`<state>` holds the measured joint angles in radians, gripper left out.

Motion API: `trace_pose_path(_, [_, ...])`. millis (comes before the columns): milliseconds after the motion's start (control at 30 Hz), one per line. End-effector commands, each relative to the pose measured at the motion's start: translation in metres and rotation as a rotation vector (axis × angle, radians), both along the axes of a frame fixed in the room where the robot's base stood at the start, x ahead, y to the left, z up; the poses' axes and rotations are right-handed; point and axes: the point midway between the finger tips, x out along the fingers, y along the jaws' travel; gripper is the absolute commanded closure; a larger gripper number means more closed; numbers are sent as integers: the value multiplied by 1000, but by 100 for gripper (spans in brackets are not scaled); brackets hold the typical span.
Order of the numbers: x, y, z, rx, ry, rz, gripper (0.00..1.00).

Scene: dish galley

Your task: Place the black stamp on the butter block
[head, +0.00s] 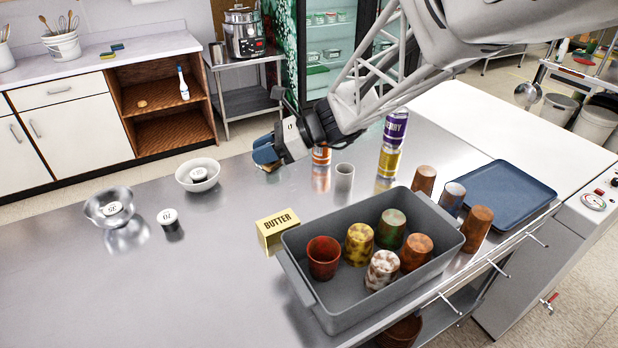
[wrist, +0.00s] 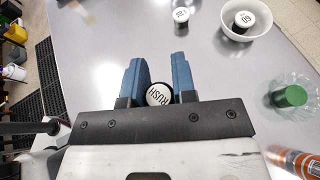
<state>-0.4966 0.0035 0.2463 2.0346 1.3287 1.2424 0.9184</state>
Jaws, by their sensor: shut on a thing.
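My gripper (head: 267,157) is over the far part of the steel counter, left of the cans. In the wrist view, its two blue fingers (wrist: 158,85) are shut on a round stamp (wrist: 159,95) with a black side and a white top reading RUSH. I cannot make out this stamp in the head view. The yellow butter block (head: 276,231), marked BUTTER, sits on the counter beside the grey bin, nearer the head camera than my gripper and apart from it. The butter does not show in the wrist view.
Another black stamp with a white top (head: 168,217) stands left of the butter; a metal bowl (head: 101,205) holds another. A pale bowl (head: 198,174) stands behind. The grey bin (head: 330,318) of cups is right of the butter.

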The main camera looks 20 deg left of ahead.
Motion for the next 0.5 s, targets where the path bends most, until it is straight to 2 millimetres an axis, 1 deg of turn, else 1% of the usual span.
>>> trace_pose_path(33, [0,0,-9,-2,4,-1,97])
trace_pose_path(300, [0,0,-53,-2,1,-1,97])
trace_pose_path(400, [0,0,-65,-1,2,-1,97])
trace_pose_path(500, [0,0,-70,0,1,0,97])
